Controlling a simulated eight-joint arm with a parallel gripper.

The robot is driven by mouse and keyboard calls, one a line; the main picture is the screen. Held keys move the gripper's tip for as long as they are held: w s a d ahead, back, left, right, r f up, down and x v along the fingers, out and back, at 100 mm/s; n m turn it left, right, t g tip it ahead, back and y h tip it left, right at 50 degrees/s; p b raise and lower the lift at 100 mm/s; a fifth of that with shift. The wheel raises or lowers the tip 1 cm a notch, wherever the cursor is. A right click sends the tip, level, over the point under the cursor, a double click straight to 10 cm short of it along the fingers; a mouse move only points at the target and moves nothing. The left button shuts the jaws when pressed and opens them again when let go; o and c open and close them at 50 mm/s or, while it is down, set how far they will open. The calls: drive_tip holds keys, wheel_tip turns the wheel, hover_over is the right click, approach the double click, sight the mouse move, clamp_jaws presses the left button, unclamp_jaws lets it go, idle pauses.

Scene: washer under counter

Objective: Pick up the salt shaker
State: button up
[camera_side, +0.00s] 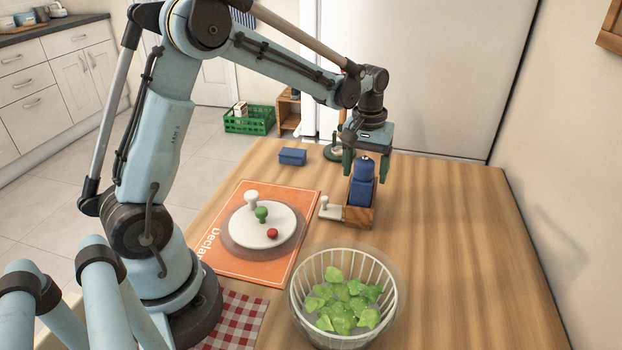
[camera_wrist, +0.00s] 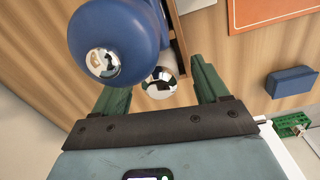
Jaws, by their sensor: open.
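A blue shaker-like object (camera_side: 361,193) stands upright in a small wooden holder (camera_side: 359,217) on the table. In the wrist view a large rounded blue body (camera_wrist: 125,30) with a shiny metal tip is close to the camera, left of centre. A second shiny metal ball top (camera_wrist: 160,83) shows beside it, between the fingers. I cannot tell which of these is the salt shaker. The fingers (camera_wrist: 160,76) do not appear closed on anything.
A small white piece with a knob (camera_side: 327,209) is left of the holder. A salad bowl (camera_side: 300,300) stands in front. An orange mat (camera_side: 268,273) bears a plate of knobbed pieces. A blue box (camera_side: 292,156) lies behind. The table's right side is clear.

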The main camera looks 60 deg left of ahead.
drive_tip(key=c, duration=1.3)
drive_tip(key=shift+r, duration=0.1)
